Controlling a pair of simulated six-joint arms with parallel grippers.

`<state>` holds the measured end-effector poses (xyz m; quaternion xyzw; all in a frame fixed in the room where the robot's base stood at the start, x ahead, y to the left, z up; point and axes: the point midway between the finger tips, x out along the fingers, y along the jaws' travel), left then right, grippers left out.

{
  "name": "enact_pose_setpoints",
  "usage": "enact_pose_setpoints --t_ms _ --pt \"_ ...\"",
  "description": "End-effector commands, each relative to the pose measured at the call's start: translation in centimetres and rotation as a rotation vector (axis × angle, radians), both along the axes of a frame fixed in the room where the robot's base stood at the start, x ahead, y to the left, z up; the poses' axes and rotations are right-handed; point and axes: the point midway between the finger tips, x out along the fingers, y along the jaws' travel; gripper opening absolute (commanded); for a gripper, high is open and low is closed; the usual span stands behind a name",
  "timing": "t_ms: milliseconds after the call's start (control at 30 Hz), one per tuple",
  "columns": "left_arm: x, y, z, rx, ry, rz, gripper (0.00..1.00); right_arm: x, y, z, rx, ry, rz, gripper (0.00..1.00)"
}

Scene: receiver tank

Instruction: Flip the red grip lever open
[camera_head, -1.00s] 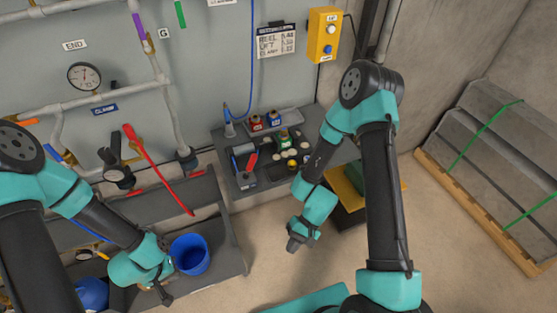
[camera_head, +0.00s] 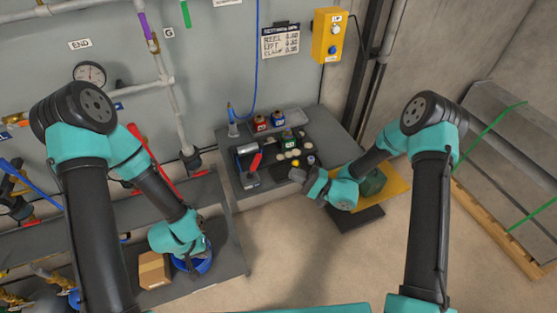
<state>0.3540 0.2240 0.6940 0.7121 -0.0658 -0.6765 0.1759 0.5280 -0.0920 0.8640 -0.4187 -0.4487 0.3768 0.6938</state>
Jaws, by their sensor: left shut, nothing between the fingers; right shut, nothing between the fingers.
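A small red grip lever (camera_head: 255,161) slants up from a dark grey clamp-like fixture (camera_head: 247,170) at the left of the dark bench. A longer red lever (camera_head: 166,182) shows lower on the wall piping, partly behind my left arm. My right gripper (camera_head: 308,180) is shut and empty at the bench's front right edge, right of the small lever and apart from it. My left gripper (camera_head: 192,252) points down over a blue bucket (camera_head: 204,262); it is shut and its fingertips are hard to make out.
A cardboard box (camera_head: 154,268) sits beside the bucket. The floor in front is clear.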

Motion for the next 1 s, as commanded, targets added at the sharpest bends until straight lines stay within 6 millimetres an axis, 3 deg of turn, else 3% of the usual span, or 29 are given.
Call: enact_pose_setpoints --t_ms 567,1000 --pt "0.0 0.0 0.0 0.0 0.0 0.0 0.0 0.6 0.5 0.5 0.016 -0.016 -0.019 0.0" --pt "0.0 0.0 0.0 0.0 0.0 0.0 0.0 2.7 6.1 2.6 0.015 -0.016 -0.016 0.0"
